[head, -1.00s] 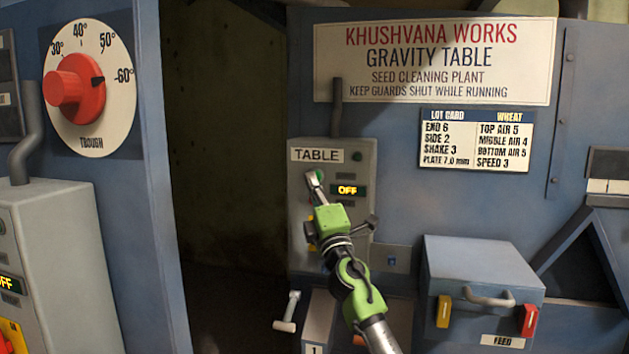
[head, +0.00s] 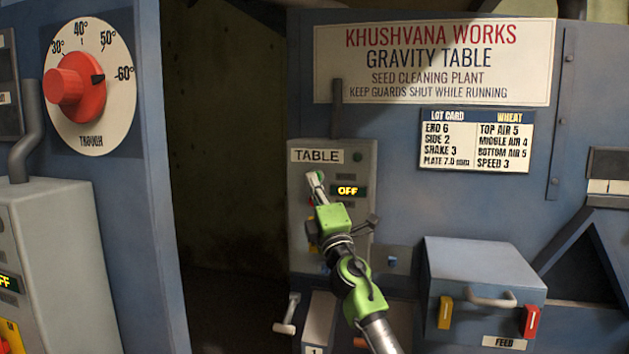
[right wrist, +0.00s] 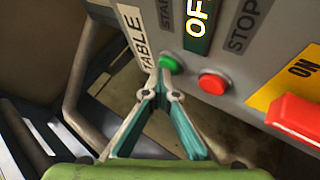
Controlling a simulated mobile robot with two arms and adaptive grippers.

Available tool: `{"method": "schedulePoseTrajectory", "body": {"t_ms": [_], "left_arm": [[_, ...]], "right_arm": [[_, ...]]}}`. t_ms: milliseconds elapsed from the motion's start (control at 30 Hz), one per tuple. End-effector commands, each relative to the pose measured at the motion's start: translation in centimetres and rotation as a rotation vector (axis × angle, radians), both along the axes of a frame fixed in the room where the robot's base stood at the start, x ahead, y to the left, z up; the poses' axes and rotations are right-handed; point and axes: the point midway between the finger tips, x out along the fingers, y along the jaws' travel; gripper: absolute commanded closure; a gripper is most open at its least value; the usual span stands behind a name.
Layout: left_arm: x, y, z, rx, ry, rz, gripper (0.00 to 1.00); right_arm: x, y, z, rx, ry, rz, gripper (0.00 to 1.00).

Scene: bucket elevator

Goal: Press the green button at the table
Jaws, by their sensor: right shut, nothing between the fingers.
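The grey TABLE control box (head: 301,208) is on the machine front, and its lit display (head: 347,191) reads OFF. My right gripper (head: 316,180) is shut and empty, its tips at the upper left of the box face, over the button spot in the head view. In the right wrist view, the green button (right wrist: 171,63) shows just beside the closed fingertips (right wrist: 158,78). I cannot tell whether they touch it. The red button (right wrist: 212,82) lies to its right, by the STOP label. My left gripper is out of view.
A larger red switch handle (right wrist: 295,120) sticks out from the box near the ON label. A feed box (head: 484,274) with a handle is at the lower right. The dial (head: 78,86) is at the left. A dark gap (head: 225,150) lies between the machines.

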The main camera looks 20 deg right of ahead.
Motion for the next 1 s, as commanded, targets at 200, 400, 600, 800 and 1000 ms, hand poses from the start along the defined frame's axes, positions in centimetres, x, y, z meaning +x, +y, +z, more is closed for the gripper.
{"method": "schedulePoseTrajectory", "body": {"t_ms": [200,400,600,800,1000], "left_arm": [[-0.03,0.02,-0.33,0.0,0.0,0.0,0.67],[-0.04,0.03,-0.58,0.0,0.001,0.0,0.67],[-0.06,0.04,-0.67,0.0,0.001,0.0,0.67],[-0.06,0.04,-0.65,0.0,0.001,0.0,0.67],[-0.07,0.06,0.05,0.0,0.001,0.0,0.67]], "right_arm": [[0.19,-0.2,-0.05,0.001,0.0,-0.001,1.0],[0.35,-0.32,-0.02,0.001,0.0,-0.002,1.0],[0.46,-0.43,0.06,0.001,0.0,-0.002,1.0],[0.45,-0.44,0.06,0.002,0.0,-0.003,1.0],[0.04,-0.17,0.13,0.0,0.001,-0.002,1.0]]}}
